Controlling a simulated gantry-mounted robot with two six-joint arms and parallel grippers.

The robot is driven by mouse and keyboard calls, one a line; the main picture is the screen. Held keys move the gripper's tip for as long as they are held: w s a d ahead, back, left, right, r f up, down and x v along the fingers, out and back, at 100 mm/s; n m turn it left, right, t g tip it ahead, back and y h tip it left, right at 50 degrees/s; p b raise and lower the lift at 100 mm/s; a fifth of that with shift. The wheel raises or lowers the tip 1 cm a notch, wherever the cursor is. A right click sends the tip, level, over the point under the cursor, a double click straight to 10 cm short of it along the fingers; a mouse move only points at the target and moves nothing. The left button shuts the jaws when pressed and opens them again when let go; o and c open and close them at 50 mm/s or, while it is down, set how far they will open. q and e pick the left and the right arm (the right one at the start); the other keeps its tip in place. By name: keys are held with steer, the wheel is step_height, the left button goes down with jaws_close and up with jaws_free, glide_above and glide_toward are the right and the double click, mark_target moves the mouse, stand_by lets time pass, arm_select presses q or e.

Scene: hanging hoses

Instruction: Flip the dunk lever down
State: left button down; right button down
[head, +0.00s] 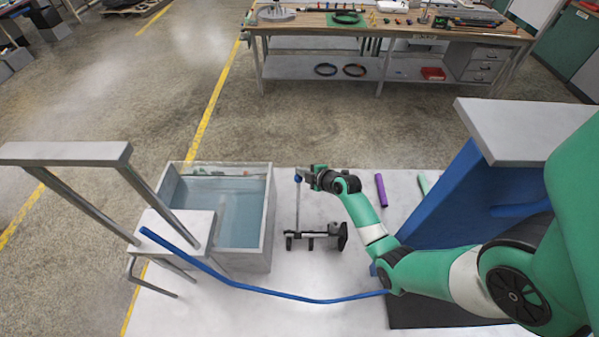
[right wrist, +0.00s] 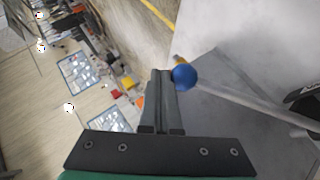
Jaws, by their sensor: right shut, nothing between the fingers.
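The dunk lever is a thin grey rod (head: 298,210) with a blue ball knob (head: 298,179). It rises from a black mount (head: 315,240) on the white surface, right of the water tank. My right gripper (head: 304,173) is shut and empty, with its fingertips at the knob. In the right wrist view the shut fingers (right wrist: 161,76) lie just left of the blue knob (right wrist: 184,77), and the rod (right wrist: 240,97) runs off to the right. I cannot tell whether they touch. My left gripper is not in view.
The water tank (head: 267,220) stands left of the lever. A blue hose (head: 260,291) hangs across the front. A blue panel with a grey top (head: 525,125) stands on the right near my right arm. A purple cylinder (head: 381,190) lies behind the arm. A workbench (head: 390,35) is far back.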

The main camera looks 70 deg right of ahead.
steer(key=p+v, duration=0.1)
steer(key=v, duration=0.6)
steer(key=shift+s+a, duration=0.15)
steer(key=shift+s, duration=0.05)
steer(key=shift+r, duration=0.15)
